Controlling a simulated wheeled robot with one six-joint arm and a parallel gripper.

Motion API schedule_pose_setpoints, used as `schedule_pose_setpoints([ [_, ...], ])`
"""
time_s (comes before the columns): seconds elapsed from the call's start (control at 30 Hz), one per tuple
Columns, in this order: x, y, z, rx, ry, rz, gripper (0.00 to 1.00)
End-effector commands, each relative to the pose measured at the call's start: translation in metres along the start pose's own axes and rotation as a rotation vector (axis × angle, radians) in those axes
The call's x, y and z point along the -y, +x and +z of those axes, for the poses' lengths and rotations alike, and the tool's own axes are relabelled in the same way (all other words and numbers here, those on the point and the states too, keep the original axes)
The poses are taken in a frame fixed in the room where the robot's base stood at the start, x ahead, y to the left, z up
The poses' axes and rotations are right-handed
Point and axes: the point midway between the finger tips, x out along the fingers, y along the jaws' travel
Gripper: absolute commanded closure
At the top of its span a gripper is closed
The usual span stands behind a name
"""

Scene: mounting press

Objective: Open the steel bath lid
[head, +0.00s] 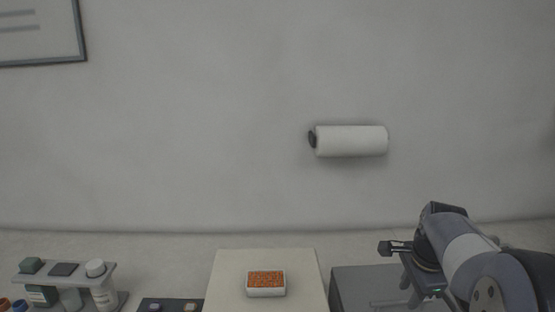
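The steel bath (348,280) is a grey box at the lower right, cut off by the bottom edge of the head view. Its top looks flat and closed. A thin light bar shows low on it near the bottom edge; I cannot tell if this is a handle. My gripper (403,272) is above the right part of the bath, at the end of my arm coming in from the right. Its fingers look spread apart, with nothing seen between them. I cannot tell whether it touches the bath.
A pale board (225,275) left of the bath carries a white tray of orange grains (266,292). A grey rack (112,272) with bottles stands at the far left, with a dark block (172,304) beside it. A paper roll (350,140) hangs on the wall.

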Motion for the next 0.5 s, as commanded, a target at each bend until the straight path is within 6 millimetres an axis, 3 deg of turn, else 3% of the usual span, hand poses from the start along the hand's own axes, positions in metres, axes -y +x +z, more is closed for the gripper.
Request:
schedule_pose_setpoints([
  [0.17, -0.0002, 0.0093, 0.0003, 0.0, -0.001, 0.0, 0.66],
  [0.5, 0.0, 0.0095, 0.0001, 0.0, 0.0, -0.001, 0.66],
])
